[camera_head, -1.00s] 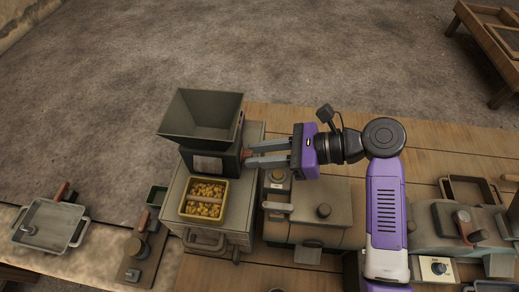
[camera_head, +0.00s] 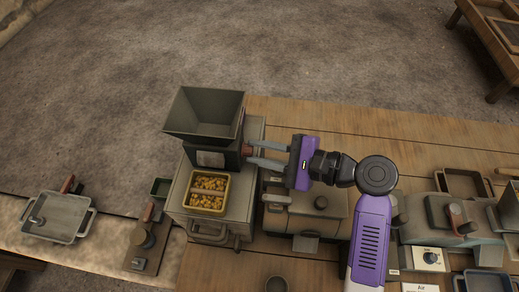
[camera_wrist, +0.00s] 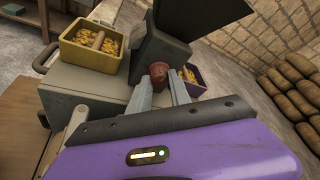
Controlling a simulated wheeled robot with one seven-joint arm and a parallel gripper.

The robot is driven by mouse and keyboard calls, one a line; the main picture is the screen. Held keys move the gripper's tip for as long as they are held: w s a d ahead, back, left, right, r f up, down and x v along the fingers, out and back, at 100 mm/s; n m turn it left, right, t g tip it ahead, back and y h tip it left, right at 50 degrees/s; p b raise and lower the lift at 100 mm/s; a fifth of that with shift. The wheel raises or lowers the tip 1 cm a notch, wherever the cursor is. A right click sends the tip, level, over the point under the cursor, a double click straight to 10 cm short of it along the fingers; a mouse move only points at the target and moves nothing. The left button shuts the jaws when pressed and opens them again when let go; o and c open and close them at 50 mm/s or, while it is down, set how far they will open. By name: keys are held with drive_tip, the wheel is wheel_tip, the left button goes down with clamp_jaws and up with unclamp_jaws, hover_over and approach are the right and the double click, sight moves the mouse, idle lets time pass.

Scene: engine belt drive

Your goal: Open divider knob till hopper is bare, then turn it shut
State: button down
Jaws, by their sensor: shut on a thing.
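The divider (camera_head: 211,158) is a dark box with a pale label, topped by a wide grey-green hopper (camera_head: 205,112). The hopper walls that show in the head view look bare. The red-brown divider knob (camera_wrist: 158,70) sticks out of the box's right side in the head view. My gripper (camera_head: 249,155) is shut on this knob, with one finger on each side of it in the wrist view. A yellow bin (camera_head: 206,210) in front of the divider holds yellow grain. A purple bin (camera_wrist: 201,80) behind it holds grain too.
The divider and yellow bin stand on a grey cabinet (camera_head: 240,205). A grey pan (camera_head: 55,230) lies on the left bench. Bare planks (camera_head: 330,120) lie behind my gripper.

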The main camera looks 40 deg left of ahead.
drive_tip(key=shift+n, duration=0.3)
idle(0.4)
drive_tip(key=c, duration=1.2)
unclamp_jaws()
drive_tip(key=shift+d, duration=0.15)
drive_tip(key=b+v, duration=0.2)
drive_tip(key=v, duration=0.5)
drive_tip(key=shift+d, duration=0.3)
